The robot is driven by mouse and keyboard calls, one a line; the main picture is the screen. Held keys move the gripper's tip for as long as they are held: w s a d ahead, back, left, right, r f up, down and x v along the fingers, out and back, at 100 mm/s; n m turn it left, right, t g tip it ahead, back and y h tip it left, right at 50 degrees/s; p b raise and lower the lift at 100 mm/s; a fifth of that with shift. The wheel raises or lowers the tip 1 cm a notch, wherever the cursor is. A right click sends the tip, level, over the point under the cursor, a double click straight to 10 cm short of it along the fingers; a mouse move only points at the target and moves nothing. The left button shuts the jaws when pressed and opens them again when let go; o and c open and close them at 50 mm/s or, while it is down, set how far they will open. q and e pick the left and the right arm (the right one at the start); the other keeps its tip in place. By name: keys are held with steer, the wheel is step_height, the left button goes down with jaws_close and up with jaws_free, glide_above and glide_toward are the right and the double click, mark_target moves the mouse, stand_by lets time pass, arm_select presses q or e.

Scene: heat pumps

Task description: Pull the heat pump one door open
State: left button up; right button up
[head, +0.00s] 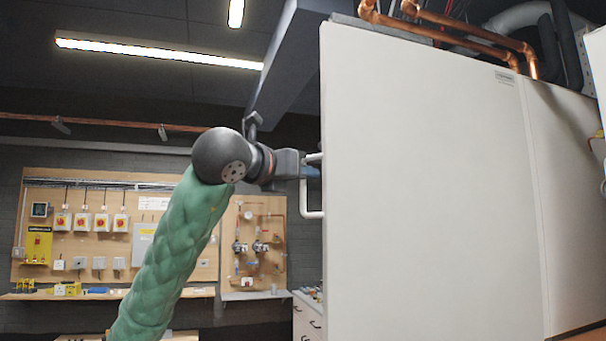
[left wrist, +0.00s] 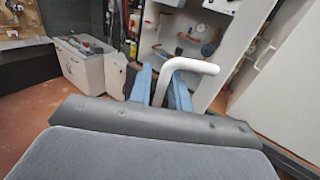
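The heat pump's large white panel (head: 425,190) fills the right of the head view. A white bar handle (head: 312,214) sticks out to the left from its left edge. My left gripper (head: 312,172) is at the upper part of this handle, and its fingertips are partly hidden by the panel edge. In the left wrist view the white handle (left wrist: 196,66) passes between the two blue fingers (left wrist: 163,92), which are closed around it. I cannot tell how far the door stands open. My right gripper is not in view.
Copper pipes (head: 455,27) run above the panel. A wooden board with switches (head: 100,222) hangs on the back wall, with a narrow shelf (head: 110,294) below. A low white cabinet (left wrist: 88,70) shows in the left wrist view. Open floor (left wrist: 35,120) lies beside it.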

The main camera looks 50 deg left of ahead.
arm_select(q)
steer(key=shift+s, duration=0.1)
